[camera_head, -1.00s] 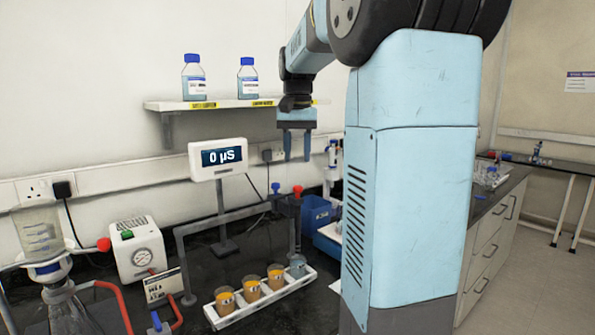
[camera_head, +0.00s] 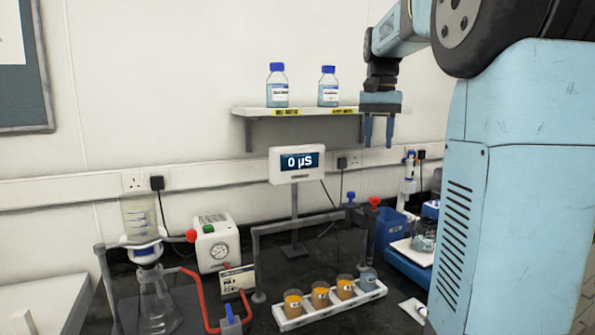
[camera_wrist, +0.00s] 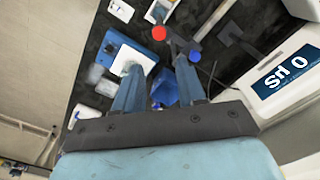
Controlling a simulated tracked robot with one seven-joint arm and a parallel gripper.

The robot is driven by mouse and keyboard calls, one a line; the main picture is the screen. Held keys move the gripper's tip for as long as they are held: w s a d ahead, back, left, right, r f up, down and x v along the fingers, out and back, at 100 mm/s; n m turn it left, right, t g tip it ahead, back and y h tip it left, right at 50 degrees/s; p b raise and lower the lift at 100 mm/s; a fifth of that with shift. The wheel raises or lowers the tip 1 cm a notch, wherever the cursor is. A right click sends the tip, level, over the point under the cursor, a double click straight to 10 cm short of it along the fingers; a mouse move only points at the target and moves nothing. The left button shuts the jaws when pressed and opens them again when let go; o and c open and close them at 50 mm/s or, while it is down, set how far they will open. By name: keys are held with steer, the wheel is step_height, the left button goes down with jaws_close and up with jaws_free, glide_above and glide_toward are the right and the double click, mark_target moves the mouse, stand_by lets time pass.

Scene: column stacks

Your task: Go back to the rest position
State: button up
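My gripper (camera_head: 378,132) hangs pointing down in front of the wall, just under the right end of the shelf. Its two blue fingers are apart with nothing between them. In the wrist view my gripper (camera_wrist: 160,85) also shows its fingers spread and empty above the dark bench. My blue arm fills the right side of the head view and hides part of the bench.
A meter reading 0 µS (camera_head: 297,164) stands left of my gripper. A shelf (camera_head: 300,111) carries two blue-capped bottles. Below are a pipe frame with valves, a white rack (camera_head: 330,312) of beakers, a flask (camera_head: 158,303) and a blue bin (camera_head: 391,229).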

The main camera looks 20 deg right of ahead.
steer(key=shift+s+a, duration=0.1)
steer(key=s+a+f+n+t, duration=0.2)
steer(key=s+a+f+n, duration=0.1)
steer(key=s+a+f, duration=0.4)
steer(key=s+a+f+n+t, duration=0.3)
steer(key=s+a+f, duration=0.4)
steer(key=s, duration=0.7)
step_height(320, 180, down, 3)
steer(key=shift+s+r+n+t, duration=0.15)
steer(key=shift+n+t, duration=0.15)
steer(key=shift+n, duration=0.3)
